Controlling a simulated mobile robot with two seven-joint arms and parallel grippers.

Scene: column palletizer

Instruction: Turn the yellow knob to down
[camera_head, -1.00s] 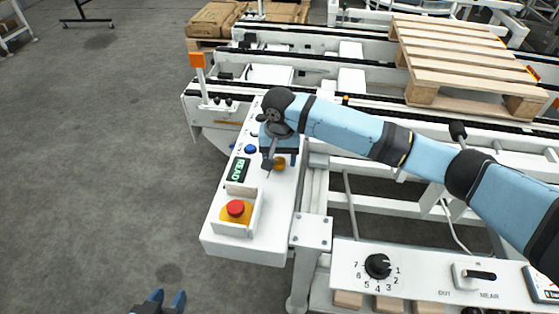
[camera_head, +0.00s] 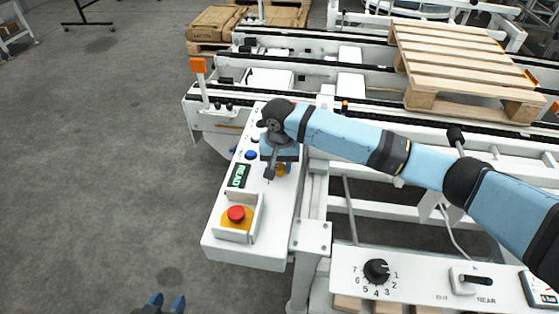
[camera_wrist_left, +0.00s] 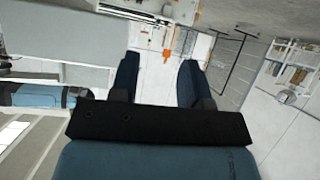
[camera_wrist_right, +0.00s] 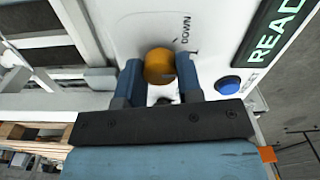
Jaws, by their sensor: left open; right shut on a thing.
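The yellow knob (camera_wrist_right: 158,65) is round and orange-yellow, on the white control panel (camera_head: 222,228). In the right wrist view it sits between the two blue fingers of my right gripper (camera_wrist_right: 160,82), which is shut on it. The word DOWN is printed just past the knob, up and to the right. I cannot tell which way the knob points. My left gripper (camera_head: 167,302) is open and empty, low in the head view, away from the panel.
The panel also carries a red emergency button (camera_head: 236,213), a green READ display (camera_head: 239,176) and a blue button (camera_head: 251,155). A black numbered dial (camera_head: 377,271) is on a nearer panel. A wooden pallet (camera_head: 460,60) lies on the conveyor.

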